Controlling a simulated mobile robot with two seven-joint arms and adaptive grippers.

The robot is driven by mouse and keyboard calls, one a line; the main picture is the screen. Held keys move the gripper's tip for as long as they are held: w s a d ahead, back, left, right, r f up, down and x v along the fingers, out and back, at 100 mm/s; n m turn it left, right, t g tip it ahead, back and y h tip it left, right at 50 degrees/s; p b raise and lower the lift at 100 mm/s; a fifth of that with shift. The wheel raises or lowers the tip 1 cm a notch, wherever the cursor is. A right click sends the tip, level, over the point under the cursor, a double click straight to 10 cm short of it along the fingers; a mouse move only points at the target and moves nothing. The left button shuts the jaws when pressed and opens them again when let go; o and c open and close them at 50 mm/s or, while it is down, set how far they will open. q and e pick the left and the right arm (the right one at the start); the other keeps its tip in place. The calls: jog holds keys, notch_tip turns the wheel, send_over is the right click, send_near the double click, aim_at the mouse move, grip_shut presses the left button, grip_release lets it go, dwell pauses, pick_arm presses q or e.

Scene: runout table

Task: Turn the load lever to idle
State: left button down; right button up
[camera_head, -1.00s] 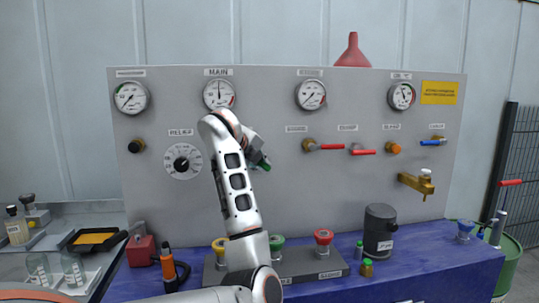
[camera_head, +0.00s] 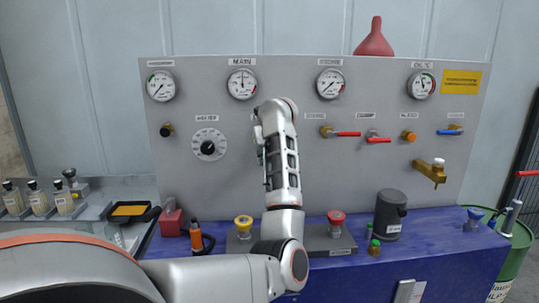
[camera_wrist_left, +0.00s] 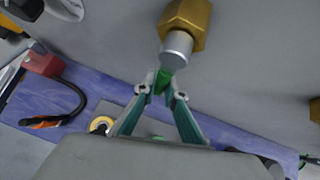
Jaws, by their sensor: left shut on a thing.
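In the left wrist view, my left gripper (camera_wrist_left: 162,90) is shut on a green handle (camera_wrist_left: 163,77), which I take to be the load lever. The handle sits just below a silver stem (camera_wrist_left: 177,48) on a brass hexagonal fitting (camera_wrist_left: 188,20) at the grey panel. Only a small part of the handle shows between the fingertips. In the head view my left arm (camera_head: 283,165) rises in front of the panel and hides the handle and most of the gripper. My right gripper is not in view.
The grey panel (camera_head: 330,185) carries several gauges, a relief dial (camera_head: 209,146), red-handled valves (camera_head: 347,134), a blue-handled valve (camera_head: 449,132) and a brass tap (camera_head: 430,170).

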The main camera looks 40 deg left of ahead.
pick_arm(q)
jog(key=shift+s+a+m+g+y, duration=0.25)
jog(key=shift+s+m+g+y, duration=0.05)
jog(key=shift+g+y, duration=0.1)
dwell(0.3)
jog(key=c, duration=2.1)
grip_release()
jog(key=shift+a, duration=0.1)
